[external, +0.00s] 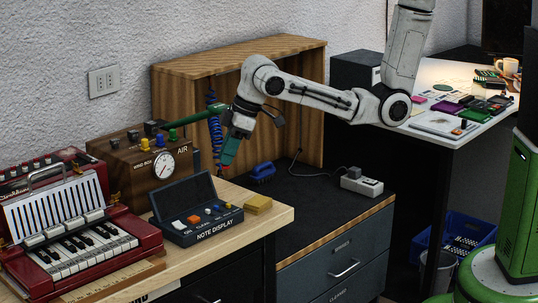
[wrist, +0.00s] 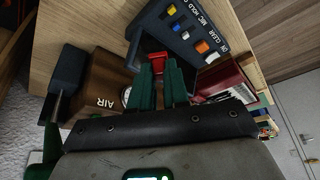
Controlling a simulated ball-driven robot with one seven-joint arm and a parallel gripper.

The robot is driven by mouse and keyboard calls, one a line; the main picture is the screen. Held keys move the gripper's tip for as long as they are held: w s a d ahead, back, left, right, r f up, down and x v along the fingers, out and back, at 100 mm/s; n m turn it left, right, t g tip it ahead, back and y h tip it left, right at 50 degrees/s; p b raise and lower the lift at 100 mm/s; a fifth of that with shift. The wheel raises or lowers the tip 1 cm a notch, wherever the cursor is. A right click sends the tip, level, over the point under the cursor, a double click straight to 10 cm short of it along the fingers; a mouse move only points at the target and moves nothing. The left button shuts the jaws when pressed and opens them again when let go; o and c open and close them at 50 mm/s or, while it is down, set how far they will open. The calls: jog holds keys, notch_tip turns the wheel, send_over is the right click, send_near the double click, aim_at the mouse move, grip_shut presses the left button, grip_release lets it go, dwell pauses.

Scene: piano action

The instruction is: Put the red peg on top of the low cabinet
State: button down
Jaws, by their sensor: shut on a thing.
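My gripper (external: 230,152) is shut on the red peg (external: 227,160) and points down. In the wrist view, the red peg (wrist: 158,57) shows between the tips of the green fingers (wrist: 160,72). The gripper hangs in the air by the right end of the light wooden bench, above and behind the yellow block. The low cabinet (external: 345,266), with drawers and a dark top, stands to the right of the bench. The peg is left of the clear part of its top. The peg's lower end is hard to make out.
A blue brush-like thing (external: 262,172) and a power strip (external: 362,186) lie on the cabinet top, with free dark surface between. A wooden surround (external: 303,120) rises behind. The note display box (external: 200,222), yellow block (external: 258,204) and air box (external: 140,168) stand on the bench.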

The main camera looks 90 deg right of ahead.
jog(key=s+d+f+m+b, duration=0.1)
jog(key=s+d+f+b, duration=0.35)
jog(key=d, duration=0.55)
jog(key=s+d+f+m+h+b, duration=0.1)
jog(key=s+d+f+b, duration=0.25)
jog(key=d+f, duration=0.4)
jog(key=s+d+f+m+b, duration=0.1)
jog(key=s+d+f+b, duration=0.25)
jog(key=d, duration=0.75)
jog(key=s+d+f+n+b, duration=0.1)
jog(key=s+d+f+b, duration=0.3)
jog(key=s+d+b, duration=0.4)
jog(key=s+d+f+b, duration=0.4)
jog(key=s+d+b, duration=0.1)
jog(key=s+d, duration=0.45)
jog(key=w+d+f+b, duration=0.2)
jog(key=w+d+f, duration=0.2)
jog(key=w+d+f+b, duration=0.2)
jog(key=w+d+f, duration=0.2)
jog(key=w+f, duration=0.1)
jog(key=shift+w+d, duration=0.1)
jog(key=shift+w, duration=0.1)
jog(key=shift+w+d+f, duration=0.3)
jog(key=shift+w+f, duration=0.05)
jog(key=shift+f, duration=0.25)
jog(key=shift+f+b, duration=0.6)
jog(key=shift+f, duration=0.85)
